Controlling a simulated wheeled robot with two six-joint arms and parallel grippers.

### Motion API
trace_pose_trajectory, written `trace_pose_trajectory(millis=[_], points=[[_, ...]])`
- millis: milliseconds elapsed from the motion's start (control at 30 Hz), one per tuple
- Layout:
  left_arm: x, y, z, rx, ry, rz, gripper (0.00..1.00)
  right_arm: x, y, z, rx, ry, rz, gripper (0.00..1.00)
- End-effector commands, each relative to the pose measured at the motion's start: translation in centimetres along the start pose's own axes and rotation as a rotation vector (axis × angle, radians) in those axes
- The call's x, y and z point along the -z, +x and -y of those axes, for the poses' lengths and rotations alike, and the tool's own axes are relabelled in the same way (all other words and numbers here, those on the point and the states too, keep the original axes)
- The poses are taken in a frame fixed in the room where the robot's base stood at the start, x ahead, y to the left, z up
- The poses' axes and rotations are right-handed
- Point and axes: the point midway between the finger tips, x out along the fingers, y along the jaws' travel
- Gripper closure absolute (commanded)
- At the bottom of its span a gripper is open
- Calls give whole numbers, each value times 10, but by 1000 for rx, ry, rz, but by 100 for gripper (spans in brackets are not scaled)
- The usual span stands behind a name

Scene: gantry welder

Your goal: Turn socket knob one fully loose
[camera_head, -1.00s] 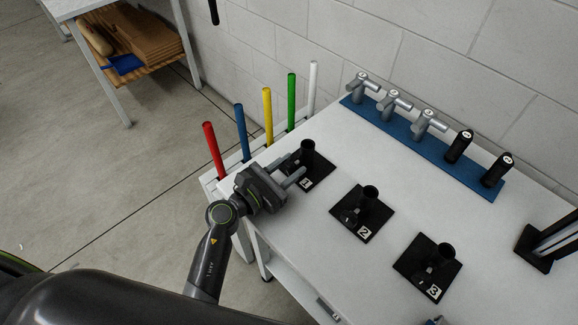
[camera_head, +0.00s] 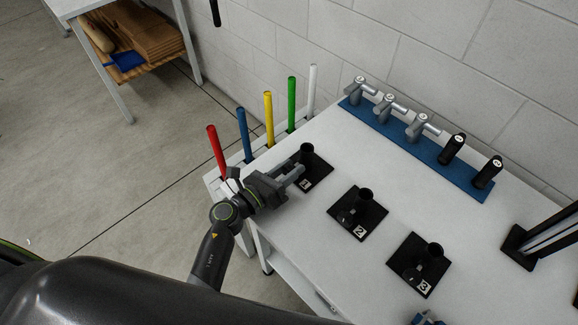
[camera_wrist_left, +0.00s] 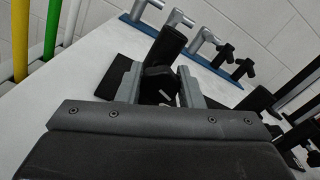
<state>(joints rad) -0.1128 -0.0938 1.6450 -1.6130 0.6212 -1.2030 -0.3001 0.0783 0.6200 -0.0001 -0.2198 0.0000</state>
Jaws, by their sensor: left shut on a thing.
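Socket one is a black plate (camera_head: 321,172) marked 1 with an upright black tube (camera_head: 306,152), at the near left of the white table. My left gripper (camera_head: 294,170) reaches in from the left, its fingers beside the tube. In the left wrist view my left gripper (camera_wrist_left: 160,88) has its two grey fingers on either side of the dark socket knob (camera_wrist_left: 158,80), low in front of the tube (camera_wrist_left: 168,45). It is shut on the knob. The fingers hide part of the knob, and its turn angle cannot be read. My right gripper is not in view.
Socket two (camera_head: 371,223) and socket three (camera_head: 403,283) stand to the right on the table. A blue strip (camera_head: 430,150) with several grey and black tools lies along the wall. Several coloured rods, including a red one (camera_head: 216,150), stand at the table's left edge.

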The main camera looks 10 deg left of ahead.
Motion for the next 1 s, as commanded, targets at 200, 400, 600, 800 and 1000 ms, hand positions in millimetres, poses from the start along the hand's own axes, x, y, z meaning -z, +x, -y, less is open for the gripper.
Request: trace_pose_trajectory(millis=[200,400,600,800,1000], points=[[1,0,0,-1,-27,-1,89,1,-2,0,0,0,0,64],[1,0,0,-1,-27,-1,89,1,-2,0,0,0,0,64],[1,0,0,-1,-27,-1,56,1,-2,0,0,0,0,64],[0,0,0,0,-26,-1,45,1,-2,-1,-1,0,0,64],[0,0,0,0,-26,0,45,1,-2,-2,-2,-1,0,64]])
